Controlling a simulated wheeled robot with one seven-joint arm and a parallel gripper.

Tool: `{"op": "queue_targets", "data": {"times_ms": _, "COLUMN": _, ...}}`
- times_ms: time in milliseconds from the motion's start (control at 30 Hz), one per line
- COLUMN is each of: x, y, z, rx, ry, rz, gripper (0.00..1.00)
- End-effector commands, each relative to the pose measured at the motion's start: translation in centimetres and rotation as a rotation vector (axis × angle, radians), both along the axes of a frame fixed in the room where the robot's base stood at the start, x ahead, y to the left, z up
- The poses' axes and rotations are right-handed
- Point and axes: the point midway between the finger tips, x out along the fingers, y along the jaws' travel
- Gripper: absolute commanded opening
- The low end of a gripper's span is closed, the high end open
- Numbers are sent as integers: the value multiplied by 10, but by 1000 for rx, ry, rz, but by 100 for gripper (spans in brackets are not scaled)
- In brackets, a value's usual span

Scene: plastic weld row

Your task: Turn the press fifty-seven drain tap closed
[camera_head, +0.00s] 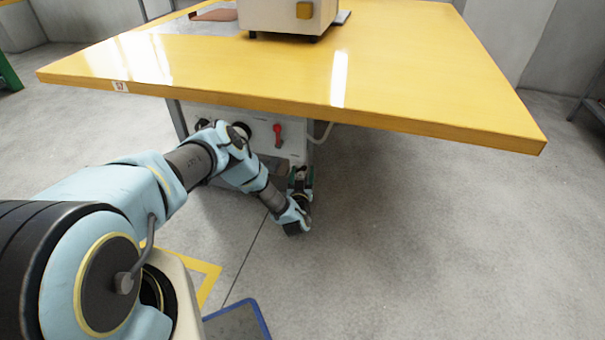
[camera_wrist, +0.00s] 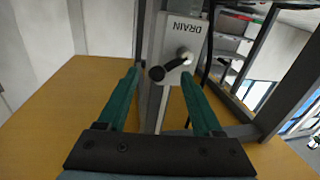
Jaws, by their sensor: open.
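The drain tap (camera_wrist: 170,69) shows in the wrist view. It has a black-ended lever on a bright metal pivot, mounted on a pale plate (camera_wrist: 183,32) marked DRAIN, which reads upside down. The lever slants from the pivot down to the left in the picture. My gripper (camera_wrist: 160,73) is open. Its two green fingers point at the plate, with the lever between their tips in the picture; I cannot tell whether they touch it. In the head view my gripper (camera_head: 301,175) is low, below the table edge, and the tap cannot be made out there.
A yellow table (camera_head: 420,95) overhangs my arm, with a small "57" label (camera_head: 120,87) on its front edge. Beneath it, a pale panel (camera_head: 258,128) carries a red lever (camera_head: 277,134) and dark knobs. A pale hose (camera_head: 322,134) hangs beside it. The floor to the right is clear.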

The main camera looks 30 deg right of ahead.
Motion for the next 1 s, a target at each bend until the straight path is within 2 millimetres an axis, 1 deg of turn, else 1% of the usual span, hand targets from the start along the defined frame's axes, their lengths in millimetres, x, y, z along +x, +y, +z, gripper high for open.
{"op": "queue_targets", "data": {"times_ms": 33, "x": 0, "y": 0, "z": 0, "rx": 0, "ry": 0, "rz": 0, "gripper": 67}}
{"op": "queue_targets", "data": {"times_ms": 67, "x": 0, "y": 0, "z": 0, "rx": 0, "ry": 0, "rz": 0, "gripper": 64}}
{"op": "queue_targets", "data": {"times_ms": 633, "x": -1, "y": 0, "z": 0, "rx": 1, "ry": 1, "rz": 0, "gripper": 0}}
{"op": "queue_targets", "data": {"times_ms": 1000, "x": -1, "y": 1, "z": -1, "rx": -9, "ry": 12, "rz": 0, "gripper": 0}}
